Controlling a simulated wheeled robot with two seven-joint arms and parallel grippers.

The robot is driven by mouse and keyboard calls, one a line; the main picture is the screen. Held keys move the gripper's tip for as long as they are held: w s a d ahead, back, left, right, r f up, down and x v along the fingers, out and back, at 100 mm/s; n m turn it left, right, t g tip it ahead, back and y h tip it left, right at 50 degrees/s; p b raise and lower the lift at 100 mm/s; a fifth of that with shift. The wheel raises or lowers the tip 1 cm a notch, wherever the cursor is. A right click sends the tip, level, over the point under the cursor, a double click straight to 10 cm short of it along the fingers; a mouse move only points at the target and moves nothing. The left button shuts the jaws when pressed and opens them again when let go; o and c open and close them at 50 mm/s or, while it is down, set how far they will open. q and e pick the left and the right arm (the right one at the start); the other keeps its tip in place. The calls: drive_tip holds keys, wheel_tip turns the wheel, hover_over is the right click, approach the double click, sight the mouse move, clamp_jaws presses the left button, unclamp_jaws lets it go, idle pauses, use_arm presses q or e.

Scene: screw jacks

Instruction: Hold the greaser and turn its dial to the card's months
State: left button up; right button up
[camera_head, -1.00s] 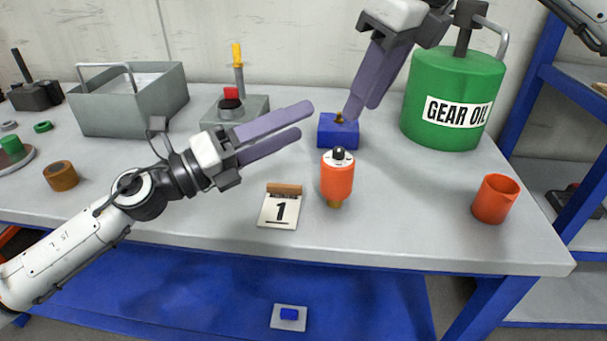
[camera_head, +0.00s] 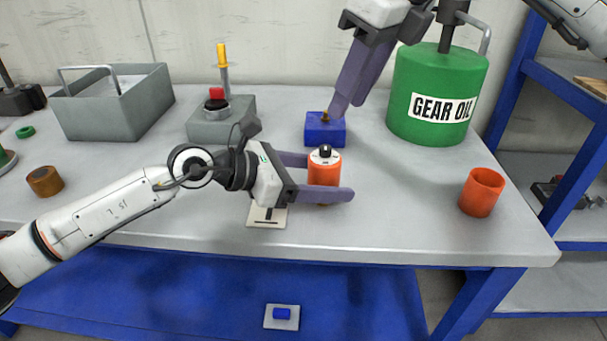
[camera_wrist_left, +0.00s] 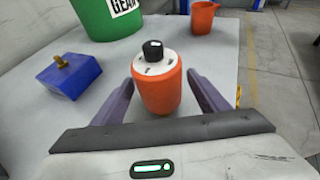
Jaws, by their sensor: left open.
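The orange greaser (camera_head: 324,171) stands upright on the bench, with a white top and a black dial (camera_head: 325,151). It also shows in the left wrist view (camera_wrist_left: 160,90), where the dial (camera_wrist_left: 153,50) faces up. My left gripper (camera_head: 333,178) is open, with one finger on each side of the greaser; the wrist view shows gaps beside it. The card (camera_head: 266,217) lies in front of the greaser, partly covered by my left gripper, its number hidden now. My right gripper (camera_head: 339,108) is above and behind the greaser, near the blue block; I cannot tell its opening.
A blue block (camera_head: 318,134) with a brass fitting stands behind the greaser. A green gear oil drum (camera_head: 437,78) and an orange cup (camera_head: 481,192) are to the right. A grey switch box (camera_head: 213,124) and a grey tray (camera_head: 117,115) are to the left.

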sight(339, 179)
use_arm(q)
drive_tip(key=shift+x, duration=1.7)
drive_tip(key=c, duration=1.3)
drive_tip(key=shift+c, duration=0.2)
